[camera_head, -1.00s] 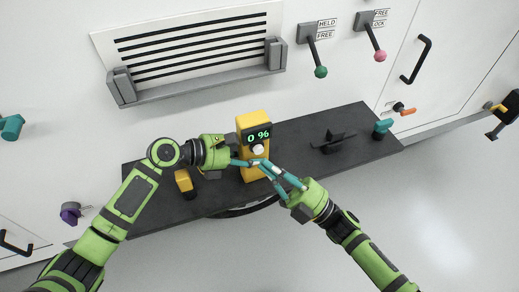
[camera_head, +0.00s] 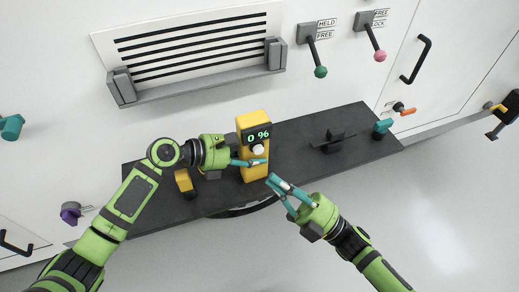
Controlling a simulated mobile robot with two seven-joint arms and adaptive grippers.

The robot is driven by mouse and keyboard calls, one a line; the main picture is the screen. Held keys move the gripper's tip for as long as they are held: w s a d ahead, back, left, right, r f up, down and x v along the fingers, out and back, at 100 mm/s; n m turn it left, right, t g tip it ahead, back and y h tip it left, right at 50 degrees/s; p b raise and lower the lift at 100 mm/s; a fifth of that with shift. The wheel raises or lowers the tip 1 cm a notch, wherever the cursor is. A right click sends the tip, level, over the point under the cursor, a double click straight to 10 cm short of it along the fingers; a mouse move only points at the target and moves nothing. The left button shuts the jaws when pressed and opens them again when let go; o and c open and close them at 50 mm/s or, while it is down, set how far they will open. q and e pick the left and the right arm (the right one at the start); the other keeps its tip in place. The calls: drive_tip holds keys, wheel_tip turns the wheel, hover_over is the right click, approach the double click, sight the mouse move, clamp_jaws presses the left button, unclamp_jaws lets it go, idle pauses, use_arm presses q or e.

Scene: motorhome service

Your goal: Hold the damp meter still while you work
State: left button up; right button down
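The yellow damp meter (camera_head: 255,172) stands upright on the dark shelf, its black display reading 0 %, with a white round knob (camera_head: 257,149) below the display. My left gripper (camera_head: 250,162) comes in from the left at the meter's body, its teal fingers across the front below the knob. Whether they are closed around the meter is hard to tell. My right gripper (camera_head: 275,182) is in front of the meter, to its lower right, apart from it.
The dark shelf (camera_head: 290,155) also carries a small yellow block (camera_head: 185,181), a black holder (camera_head: 333,139) and a teal-topped object (camera_head: 382,128). Behind are a vent (camera_head: 195,50) and levers with green (camera_head: 320,71) and pink (camera_head: 380,56) knobs. Floor at lower right is clear.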

use_arm(q)
drive_tip(key=shift+f, duration=0.1)
drive_tip(key=o, duration=1.4)
drive_tip(key=shift+a, duration=0.1)
